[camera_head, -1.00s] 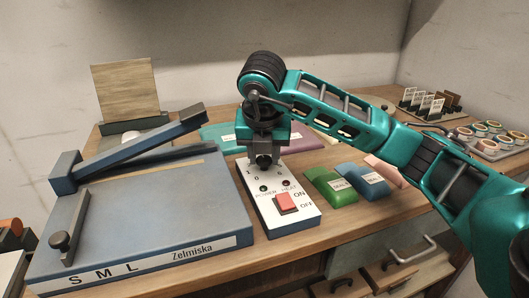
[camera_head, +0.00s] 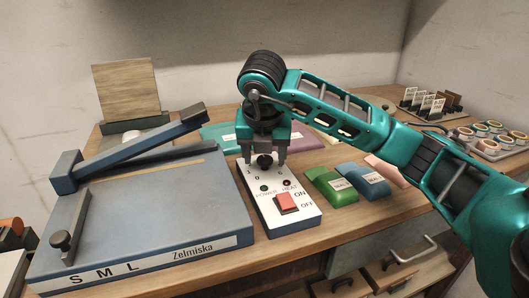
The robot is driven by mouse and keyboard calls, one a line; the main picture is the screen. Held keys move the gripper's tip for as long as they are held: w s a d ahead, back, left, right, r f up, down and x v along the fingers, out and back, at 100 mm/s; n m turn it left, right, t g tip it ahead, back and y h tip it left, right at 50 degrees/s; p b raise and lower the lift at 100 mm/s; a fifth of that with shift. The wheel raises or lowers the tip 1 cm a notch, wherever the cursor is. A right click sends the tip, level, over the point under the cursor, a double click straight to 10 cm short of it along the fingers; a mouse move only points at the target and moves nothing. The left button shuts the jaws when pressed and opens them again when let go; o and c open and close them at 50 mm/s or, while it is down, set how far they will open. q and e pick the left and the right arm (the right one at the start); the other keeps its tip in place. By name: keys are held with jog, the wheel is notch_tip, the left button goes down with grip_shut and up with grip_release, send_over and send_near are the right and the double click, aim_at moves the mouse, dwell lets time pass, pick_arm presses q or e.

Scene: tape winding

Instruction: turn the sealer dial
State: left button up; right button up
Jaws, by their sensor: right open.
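The sealer (camera_head: 150,212) is a blue, flat machine with a raised lever arm (camera_head: 140,150), labelled "SML Zelmiska". Its white control panel (camera_head: 290,217) on the right side carries a red ON/OFF switch (camera_head: 286,202), a green power light and a dark red heat light. The black dial (camera_head: 265,161) sits at the top of the panel. My right gripper (camera_head: 264,159) points down over the dial, its two fingers apart on either side of it. I cannot tell whether the fingers touch the dial. My left gripper is not in view.
Green (camera_head: 330,186) and blue (camera_head: 361,182) labelled packets lie right of the panel, with more packets behind my right arm. A wooden board (camera_head: 126,88) stands at the back left. Card holders (camera_head: 430,104) and round tins (camera_head: 487,136) are at the far right.

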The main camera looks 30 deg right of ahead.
pick_arm(q)
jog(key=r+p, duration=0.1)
jog(key=p, duration=0.1)
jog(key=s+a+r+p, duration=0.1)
jog(key=p, duration=0.1)
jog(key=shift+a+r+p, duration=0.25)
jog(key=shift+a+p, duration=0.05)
jog(key=shift+p, duration=0.1)
pick_arm(e)
jog(key=v, duration=1.3)
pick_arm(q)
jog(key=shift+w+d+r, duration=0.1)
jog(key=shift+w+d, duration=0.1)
pick_arm(e)
jog(key=shift+f, duration=0.1)
